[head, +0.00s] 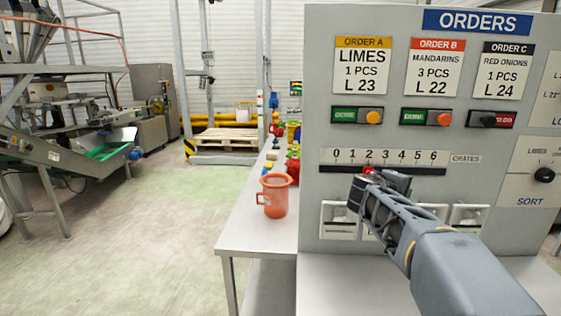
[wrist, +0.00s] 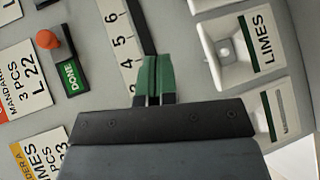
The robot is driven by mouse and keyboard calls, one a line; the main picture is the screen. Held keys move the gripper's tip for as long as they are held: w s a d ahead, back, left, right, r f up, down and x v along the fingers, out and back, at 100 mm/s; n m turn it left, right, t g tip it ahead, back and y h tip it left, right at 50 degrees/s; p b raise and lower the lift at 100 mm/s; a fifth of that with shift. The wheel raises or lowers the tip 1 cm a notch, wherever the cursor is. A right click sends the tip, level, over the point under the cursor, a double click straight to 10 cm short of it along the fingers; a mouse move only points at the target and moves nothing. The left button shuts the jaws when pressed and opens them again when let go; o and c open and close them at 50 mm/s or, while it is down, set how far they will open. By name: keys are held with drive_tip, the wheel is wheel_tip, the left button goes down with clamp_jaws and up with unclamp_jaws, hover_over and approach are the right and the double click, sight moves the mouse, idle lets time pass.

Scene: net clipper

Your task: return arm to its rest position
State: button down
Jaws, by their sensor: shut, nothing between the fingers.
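My gripper (head: 372,184) is in front of the grey orders panel (head: 400,18), just under the 0 to 6 crates scale (head: 350,157). A red slider knob (head: 368,169) shows right by the fingertips near the 2; I cannot tell whether they touch it. In the wrist view the green-tipped fingers of my gripper (wrist: 152,75) are closed together with nothing between them, over the scale's dark slot.
Order A (head: 362,65) and order B (head: 434,68) cards have switches turned to green DONE; order C's switch (head: 490,119) shows red. A sort knob (head: 544,175) is at the right. An orange mug (head: 274,195) stands on the side table (head: 240,235).

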drive_tip(key=s+a+f+m+g+y+p, duration=0.1)
drive_tip(key=s+a+f+m+g+y, duration=0.1)
drive_tip(key=s+a+f+y, duration=0.4)
drive_tip(key=s+a+f+m+g+y+p, duration=0.1)
drive_tip(key=s+a+f+m+g+y, duration=0.2)
drive_tip(key=s+a+f, duration=0.6)
drive_tip(key=s+f+m+y, duration=0.2)
drive_tip(key=s+f+y, duration=0.1)
drive_tip(key=s, duration=0.5)
drive_tip(key=shift+a+f, duration=0.25)
drive_tip(key=shift+a, duration=0.1)
